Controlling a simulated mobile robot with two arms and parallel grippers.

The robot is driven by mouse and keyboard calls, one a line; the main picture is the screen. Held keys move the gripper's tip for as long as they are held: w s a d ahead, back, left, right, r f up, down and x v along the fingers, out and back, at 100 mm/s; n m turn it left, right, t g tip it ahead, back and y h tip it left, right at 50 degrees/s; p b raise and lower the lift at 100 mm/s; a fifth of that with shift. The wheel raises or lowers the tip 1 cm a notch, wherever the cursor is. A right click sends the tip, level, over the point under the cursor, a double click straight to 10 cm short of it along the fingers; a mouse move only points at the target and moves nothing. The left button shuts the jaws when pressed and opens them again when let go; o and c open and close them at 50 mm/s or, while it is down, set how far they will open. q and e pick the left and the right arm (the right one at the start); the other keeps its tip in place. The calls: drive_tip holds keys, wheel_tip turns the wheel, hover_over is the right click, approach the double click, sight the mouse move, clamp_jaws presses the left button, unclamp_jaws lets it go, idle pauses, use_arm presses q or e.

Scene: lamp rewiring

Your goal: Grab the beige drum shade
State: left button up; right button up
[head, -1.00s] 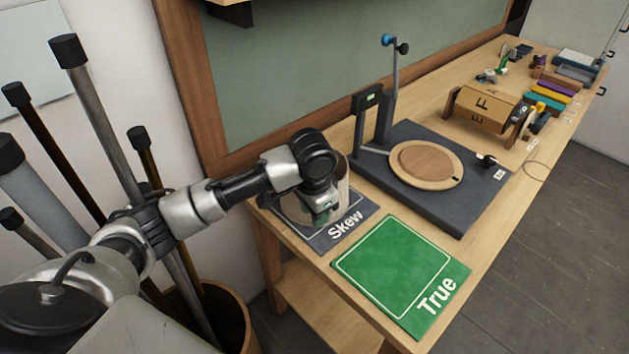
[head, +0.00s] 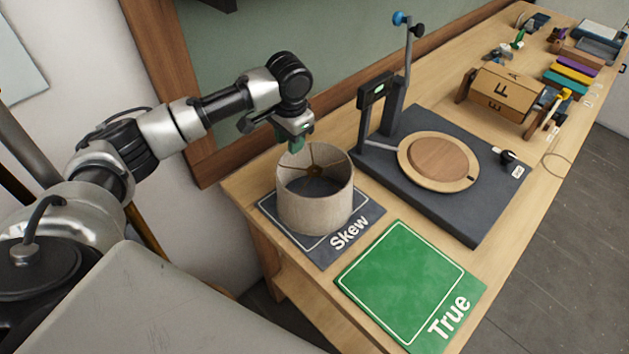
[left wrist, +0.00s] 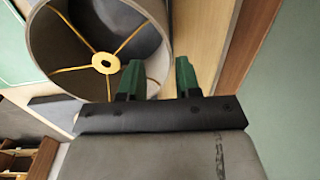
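The beige drum shade (head: 314,207) stands upright on the dark Skew mat (head: 324,252) at the near left end of the bench. Its open top shows brass spokes and a centre ring, which also show in the left wrist view (left wrist: 103,62). My left gripper (head: 298,149) is above the shade's back rim, pointing down. In the left wrist view its two green fingers (left wrist: 158,76) are apart, with the shade's rim close to them. I cannot tell whether they touch the rim. My right gripper is not in view.
The green True mat (head: 410,280) lies empty to the right of the Skew mat. A dark base with a round wooden turntable (head: 438,160) and an upright post stands behind. A wooden box (head: 507,95) and several small items sit farther along the bench.

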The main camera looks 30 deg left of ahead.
sight(291, 161)
use_arm(q)
drive_tip(key=f, duration=0.2)
drive_tip(key=f+p, duration=0.1)
drive_tip(key=f, duration=0.1)
drive_tip(key=w+a+f, duration=0.1)
drive_tip(key=f, duration=0.1)
drive_tip(key=shift+p, duration=0.4)
drive_tip(key=shift+w+f, duration=0.1)
drive_tip(key=shift+f, duration=0.3)
drive_tip(key=shift+a, duration=0.1)
drive_tip(key=shift+c, duration=0.2)
drive_tip(key=c, duration=0.5)
clamp_jaws()
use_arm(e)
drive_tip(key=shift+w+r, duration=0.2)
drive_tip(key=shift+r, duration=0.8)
